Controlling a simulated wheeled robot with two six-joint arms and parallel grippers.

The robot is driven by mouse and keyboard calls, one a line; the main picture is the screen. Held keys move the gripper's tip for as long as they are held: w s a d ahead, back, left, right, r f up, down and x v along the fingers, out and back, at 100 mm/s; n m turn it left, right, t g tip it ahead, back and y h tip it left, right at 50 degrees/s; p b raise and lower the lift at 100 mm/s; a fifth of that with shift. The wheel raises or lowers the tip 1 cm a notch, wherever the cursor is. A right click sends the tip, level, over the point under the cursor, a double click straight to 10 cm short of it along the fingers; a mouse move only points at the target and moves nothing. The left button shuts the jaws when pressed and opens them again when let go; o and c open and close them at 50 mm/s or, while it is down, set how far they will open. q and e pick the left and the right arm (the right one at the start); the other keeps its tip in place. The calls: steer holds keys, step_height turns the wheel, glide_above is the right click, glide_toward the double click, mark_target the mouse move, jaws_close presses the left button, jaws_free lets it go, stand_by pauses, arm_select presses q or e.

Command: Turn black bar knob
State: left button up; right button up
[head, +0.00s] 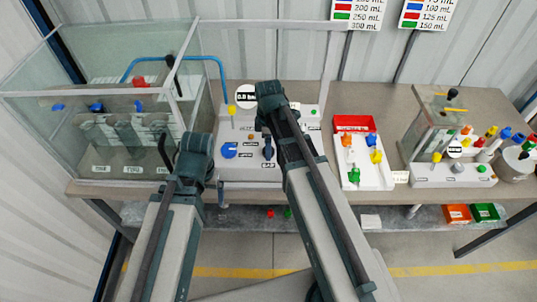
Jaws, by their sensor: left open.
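A dark bar-shaped knob (268,148) stands on the sloping front of the white pump panel (237,176), above a small label. It is upright in the picture, just left of my right arm. My left gripper (220,192) shows only in small part beside my left arm, near the table's front edge. It is open, below and left of the knob and apart from it. My right arm reaches up across the panel, and its gripper is hidden behind the arm.
A blue knob (229,150) and a yellow-topped lever (232,110) share the panel. A glass tank (60,120) stands left. A white tray (371,182) with coloured pieces and another pump unit (450,174) stand right.

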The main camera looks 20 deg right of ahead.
steer(key=shift+f+b, duration=0.3)
steer(key=shift+f, duration=0.4)
arm_select(q)
steer(key=shift+f, duration=0.65)
arm_select(e)
steer(key=shift+r, duration=0.1)
jaws_close()
